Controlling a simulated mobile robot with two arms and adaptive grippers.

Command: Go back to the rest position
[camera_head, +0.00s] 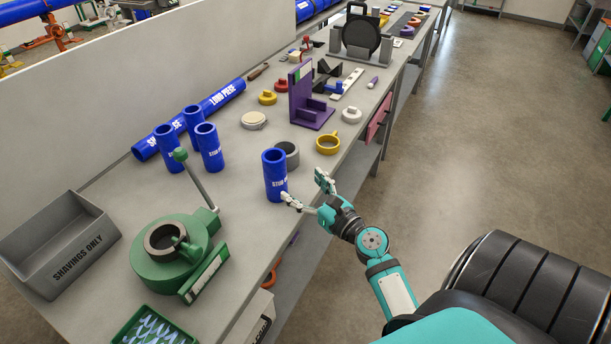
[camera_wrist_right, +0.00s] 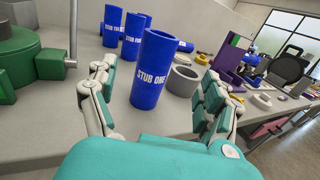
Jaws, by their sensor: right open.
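My right gripper (camera_head: 305,193) is open at the front edge of the workbench, its fingers spread and empty. A blue pipe stub marked STUB ONE (camera_head: 274,175) stands upright on the bench just beyond its fingertips. In the right wrist view the stub (camera_wrist_right: 154,70) shows upright between and beyond the two open fingers (camera_wrist_right: 160,105); I cannot tell whether one finger touches it. My left gripper is not in view.
A green clamp machine (camera_head: 170,255) with a lever and a grey SHAVINGS ONLY bin (camera_head: 62,243) stand at the left. Other blue stubs (camera_head: 209,146), a grey ring (camera_head: 287,154), a yellow ring (camera_head: 327,143) and a purple stand (camera_head: 308,100) are on the bench. Floor (camera_head: 480,110) at right is clear.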

